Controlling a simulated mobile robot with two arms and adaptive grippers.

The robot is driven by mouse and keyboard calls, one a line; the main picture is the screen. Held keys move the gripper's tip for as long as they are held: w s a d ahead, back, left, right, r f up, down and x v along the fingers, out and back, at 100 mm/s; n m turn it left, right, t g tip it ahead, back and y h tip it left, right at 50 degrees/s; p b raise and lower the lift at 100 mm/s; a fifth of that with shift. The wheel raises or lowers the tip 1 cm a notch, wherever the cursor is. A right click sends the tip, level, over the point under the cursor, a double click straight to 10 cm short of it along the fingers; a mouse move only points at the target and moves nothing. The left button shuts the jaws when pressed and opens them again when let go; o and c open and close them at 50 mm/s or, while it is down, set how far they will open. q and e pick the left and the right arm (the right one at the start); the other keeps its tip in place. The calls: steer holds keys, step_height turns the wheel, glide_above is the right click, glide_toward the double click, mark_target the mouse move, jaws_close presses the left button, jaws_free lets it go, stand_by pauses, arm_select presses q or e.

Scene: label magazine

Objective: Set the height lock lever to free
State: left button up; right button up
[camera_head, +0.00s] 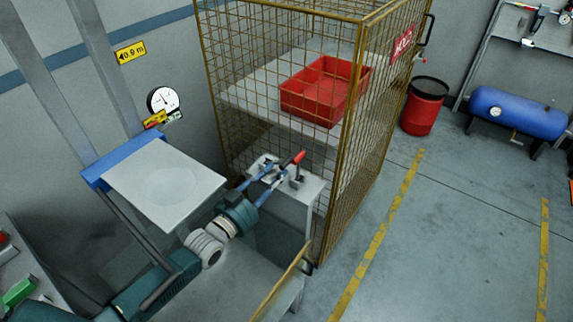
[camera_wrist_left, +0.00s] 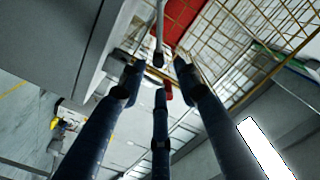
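My right gripper is not in view.
A blue-edged platform with a pale top (camera_head: 165,182) is left of my arm. A round gauge (camera_head: 162,100) hangs on the wall.

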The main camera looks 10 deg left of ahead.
mark_target(286, 161)
arm_select(q)
steer(key=b+x, duration=0.1)
steer(key=x, duration=0.3)
steer(key=f+b+x, duration=0.1)
steer(key=x, duration=0.1)
steer(key=shift+w+a+b, duration=0.25)
steer(key=shift+w+b, duration=0.05)
steer(key=shift+w, duration=0.1)
steer(key=shift+w+d+r, duration=0.15)
steer(key=shift+d+r, duration=0.1)
steer(key=shift+r, duration=0.05)
steer(key=shift+w, duration=0.1)
steer(key=shift+f, duration=0.1)
jaws_close()
